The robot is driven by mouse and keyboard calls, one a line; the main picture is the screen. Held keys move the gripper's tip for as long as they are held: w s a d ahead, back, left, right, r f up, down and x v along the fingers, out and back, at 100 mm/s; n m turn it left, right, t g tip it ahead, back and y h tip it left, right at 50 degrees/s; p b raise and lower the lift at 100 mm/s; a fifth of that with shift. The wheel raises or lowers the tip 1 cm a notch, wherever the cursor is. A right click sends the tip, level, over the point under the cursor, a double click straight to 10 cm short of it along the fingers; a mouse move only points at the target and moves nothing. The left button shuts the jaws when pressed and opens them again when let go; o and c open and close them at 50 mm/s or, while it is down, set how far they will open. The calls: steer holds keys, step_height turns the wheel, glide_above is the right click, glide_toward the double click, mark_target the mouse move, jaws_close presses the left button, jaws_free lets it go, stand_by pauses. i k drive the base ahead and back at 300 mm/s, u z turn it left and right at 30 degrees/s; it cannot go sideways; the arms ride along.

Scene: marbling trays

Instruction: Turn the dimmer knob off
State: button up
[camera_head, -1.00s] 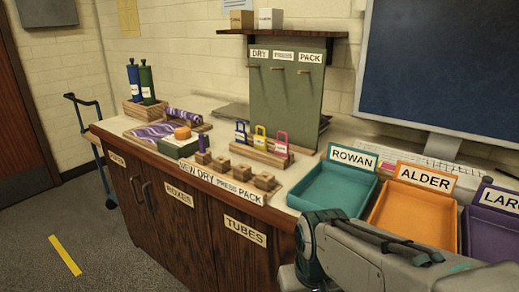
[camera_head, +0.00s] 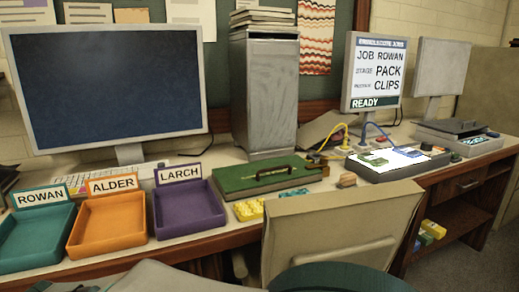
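No dimmer knob can be made out for certain in the head view. A light panel (camera_head: 368,173) with a bright white top stands on the right part of the bench and is lit. Green pieces lie on its top, and a blue cable and a yellow cable arch up behind it. A small brownish piece (camera_head: 346,180) sits just left of the panel's front; it is too small to tell what it is. Part of my arm shows along the bottom left edge, but my gripper is not in view.
A tan chair back (camera_head: 340,225) stands in front of the bench, left of the panel. A green board (camera_head: 235,181) with a handle, yellow blocks (camera_head: 248,210) and three labelled trays lie leftward. A screen (camera_head: 377,65) reading "JOB ROWAN" stands behind the panel.

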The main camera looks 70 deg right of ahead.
mark_target(425, 146)
steer(key=u, duration=1.25)
steer(key=i, duration=0.75)
steer(key=z, duration=4.85)
steer(key=i, duration=0.45)
steer(key=z, duration=0.1)
